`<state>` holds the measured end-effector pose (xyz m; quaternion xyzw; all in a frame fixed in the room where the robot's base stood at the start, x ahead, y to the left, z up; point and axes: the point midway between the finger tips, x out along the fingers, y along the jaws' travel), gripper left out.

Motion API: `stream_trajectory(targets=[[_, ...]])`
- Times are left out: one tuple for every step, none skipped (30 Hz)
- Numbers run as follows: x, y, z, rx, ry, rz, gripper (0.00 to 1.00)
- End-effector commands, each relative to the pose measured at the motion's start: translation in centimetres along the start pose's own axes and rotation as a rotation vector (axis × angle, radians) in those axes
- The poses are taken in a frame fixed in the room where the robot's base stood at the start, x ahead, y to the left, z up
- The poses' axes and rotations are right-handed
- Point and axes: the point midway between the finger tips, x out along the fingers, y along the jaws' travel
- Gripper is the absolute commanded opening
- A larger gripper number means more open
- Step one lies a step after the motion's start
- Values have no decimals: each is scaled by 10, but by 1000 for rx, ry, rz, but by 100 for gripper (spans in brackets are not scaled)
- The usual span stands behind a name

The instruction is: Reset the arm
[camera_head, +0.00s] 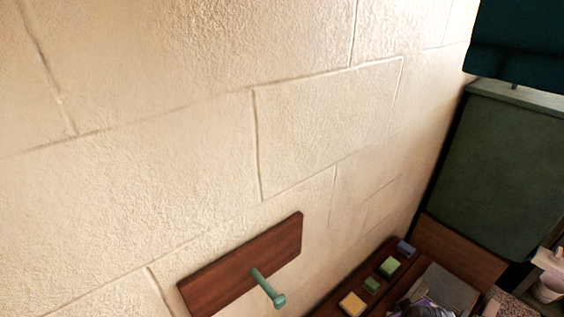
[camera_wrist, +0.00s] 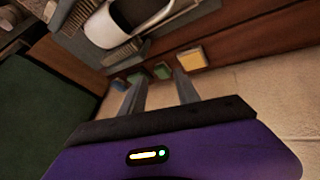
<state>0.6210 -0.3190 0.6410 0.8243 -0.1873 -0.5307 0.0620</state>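My gripper (camera_wrist: 160,76) shows in the wrist view, with two grey fingers reaching up from a dark bar on a purple body. The fingers are apart and I see nothing held between them. Beyond the fingertips are a yellow block (camera_wrist: 191,57), a green block (camera_wrist: 162,71) and a blue block (camera_wrist: 119,84) along a brown wooden surface (camera_wrist: 240,42). I cannot tell how far the fingertips are from them. I cannot clearly make out my gripper in the head view.
In the head view, a pale block wall (camera_head: 180,120) fills most of the picture. A wooden board (camera_head: 215,283) with a green peg (camera_head: 268,288) sticks out from it. Small yellow (camera_head: 351,303), green (camera_head: 389,267) and blue (camera_head: 405,248) blocks sit right of it. A dark green panel (camera_head: 495,165) stands right.

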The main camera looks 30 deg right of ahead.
Motion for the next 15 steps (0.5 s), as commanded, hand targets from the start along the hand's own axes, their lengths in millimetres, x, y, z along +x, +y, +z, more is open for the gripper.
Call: stream_trajectory(targets=[[-12, -9, -8, 30, 76, 33, 38], [-20, -12, -14, 49, 126, 52, 38], [-33, -18, -22, 75, 192, 73, 38], [-43, -24, -27, 92, 240, 84, 38], [-53, -29, -31, 107, 285, 92, 38], [-67, -37, -35, 127, 343, 98, 38], [-79, -43, -38, 139, 384, 99, 38], [-90, -48, -41, 152, 425, 99, 38], [-106, -56, -43, 167, 476, 96, 38], [-119, -62, -45, 178, 515, 91, 38], [-131, -68, -46, 187, 551, 85, 38], [-148, -76, -46, 199, 597, 73, 38], [-161, -82, -47, 206, 631, 64, 38], [-174, -87, -47, 215, 663, 53, 38], [-192, -94, -46, 224, 703, 36, 38]])
